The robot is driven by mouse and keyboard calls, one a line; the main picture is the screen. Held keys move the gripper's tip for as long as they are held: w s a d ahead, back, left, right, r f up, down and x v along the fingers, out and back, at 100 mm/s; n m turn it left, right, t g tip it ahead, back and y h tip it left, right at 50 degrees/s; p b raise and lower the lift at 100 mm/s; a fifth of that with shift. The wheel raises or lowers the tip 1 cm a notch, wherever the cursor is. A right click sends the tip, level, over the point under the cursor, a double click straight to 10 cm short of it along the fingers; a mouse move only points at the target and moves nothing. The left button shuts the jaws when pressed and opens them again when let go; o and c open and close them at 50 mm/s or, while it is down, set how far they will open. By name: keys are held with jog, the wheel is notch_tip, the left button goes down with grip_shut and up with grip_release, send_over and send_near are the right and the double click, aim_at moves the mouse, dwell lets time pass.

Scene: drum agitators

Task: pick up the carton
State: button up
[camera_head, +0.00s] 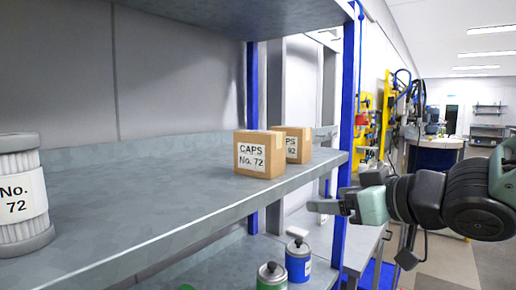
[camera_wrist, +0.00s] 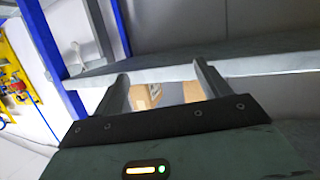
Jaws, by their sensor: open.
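A brown carton (camera_head: 259,155) with a white label reading "CAPS No. 72" sits upright on the grey shelf, near its right end. A second carton (camera_head: 293,145) stands just behind and to its right; its label is partly hidden. My gripper (camera_head: 320,206) is open, to the right of and below the cartons in the head view, apart from them, just off the shelf's front edge. In the wrist view, cardboard-brown patches (camera_wrist: 145,96) show between and past the open fingers; I cannot tell which carton they belong to.
The shelf (camera_head: 130,205) has a white canister (camera_head: 20,195) labelled "No. 72" at left and clear room between. A blue post (camera_head: 346,95) stands at its right end, close to my gripper. Green (camera_head: 271,276) and blue (camera_head: 298,260) cans stand on a lower shelf.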

aim_at(280, 149)
notch_tip(280, 149, up, 8)
jog(key=s+n+g+y, duration=0.1)
jog(key=s+n+y, duration=0.15)
jog(key=y, duration=0.35)
jog(key=shift+n, duration=0.45)
jog(key=p+x, duration=0.4)
jog(key=x, duration=0.7)
jog(key=shift+w+a, duration=0.2)
jog(key=shift+a, duration=0.05)
jog(key=p+x, duration=0.1)
jog(key=x, duration=0.1)
jog(key=p+x, duration=0.2)
jog(key=shift+s+a+r, duration=0.15)
jog(key=shift+s+a, duration=0.05)
jog(key=shift+s, duration=0.05)
jog(key=shift+w+a+p, duration=0.3)
jog(key=shift+w+a, duration=0.05)
jog(key=shift+a, duration=0.1)
jog(key=c, duration=1.1)
